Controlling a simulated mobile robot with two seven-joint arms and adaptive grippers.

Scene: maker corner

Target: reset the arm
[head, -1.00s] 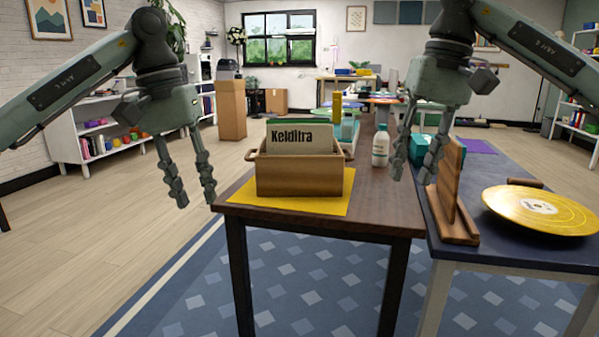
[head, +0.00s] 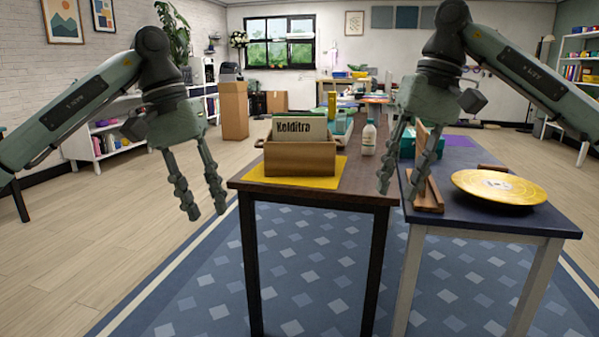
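My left gripper (head: 206,216) hangs in the air left of the wooden table, fingers pointing down and spread apart, with nothing between them. My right gripper (head: 398,194) hangs fingers down in front of the gap between the two tables, near the wooden stand (head: 428,190). Its two fingers are apart and no object is seen held between them.
The brown table (head: 330,197) holds a wooden box (head: 300,158) with a "Kelditra" card on a yellow mat (head: 257,178), plus a white bottle (head: 369,140). The blue-topped table (head: 470,222) at right holds a golden disc (head: 520,186) and a teal box (head: 406,144). Open floor lies left.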

